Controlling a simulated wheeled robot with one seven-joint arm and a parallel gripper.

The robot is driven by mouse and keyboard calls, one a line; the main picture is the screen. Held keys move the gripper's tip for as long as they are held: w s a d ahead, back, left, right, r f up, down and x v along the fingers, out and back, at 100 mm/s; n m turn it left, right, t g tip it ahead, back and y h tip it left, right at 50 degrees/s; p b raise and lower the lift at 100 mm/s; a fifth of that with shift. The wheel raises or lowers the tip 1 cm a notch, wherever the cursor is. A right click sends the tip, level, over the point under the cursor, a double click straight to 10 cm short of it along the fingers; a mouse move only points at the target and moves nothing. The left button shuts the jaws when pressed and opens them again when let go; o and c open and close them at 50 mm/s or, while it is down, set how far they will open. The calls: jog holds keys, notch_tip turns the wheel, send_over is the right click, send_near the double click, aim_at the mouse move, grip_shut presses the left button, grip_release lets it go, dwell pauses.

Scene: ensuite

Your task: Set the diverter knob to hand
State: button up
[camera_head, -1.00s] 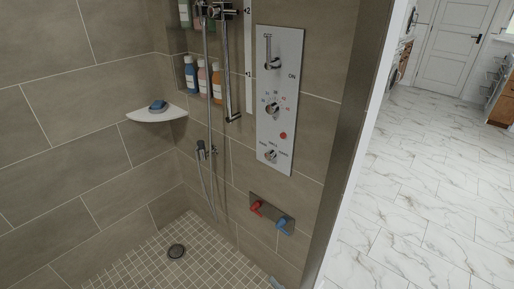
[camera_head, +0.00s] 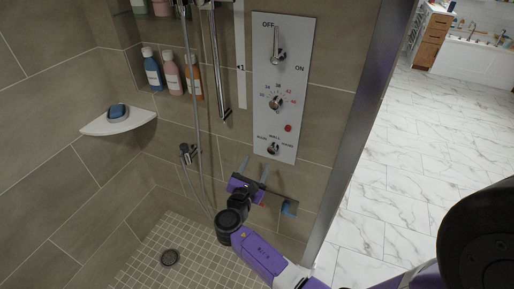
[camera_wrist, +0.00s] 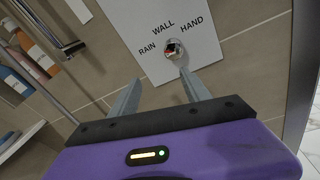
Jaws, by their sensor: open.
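The diverter knob (camera_head: 273,149) is a small chrome knob low on the white shower panel (camera_head: 264,95). In the wrist view the knob (camera_wrist: 174,47) sits below the labels RAIN, WALL and HAND, with RAIN at left, WALL at the middle and HAND at right. Which label its pointer faces is too small to tell. My gripper (camera_head: 254,168) is open and empty, just below the panel. In the wrist view its two grey fingers (camera_wrist: 164,90) point up toward the knob, which lies ahead of the gap between them, apart from both.
Above the knob are a temperature dial (camera_head: 275,103), a red button (camera_head: 288,128) and an on-off lever (camera_head: 278,50). A blue valve handle (camera_head: 289,208) is right of my gripper. A hose and bottles (camera_head: 172,74) are at left; a corner shelf (camera_head: 120,122) holds soap.

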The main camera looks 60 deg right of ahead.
aim_at(271, 152)
jog(key=shift+s+d+r+n+g+h+p, duration=0.15)
jog(key=shift+s+d+n+g+h+p, duration=0.15)
jog(key=shift+d, duration=1)
jog(key=shift+s+d+r+n+g+h+p, duration=0.15)
jog(key=shift+s+d+n+g, duration=0.15)
jog(key=shift+d, duration=1.05)
jog(key=shift+s+d+r+n+g+h+p, duration=0.2)
jog(key=shift+s+d+g, duration=0.2)
jog(key=shift+d, duration=0.9)
jog(key=shift+f, duration=0.1)
grip_shut()
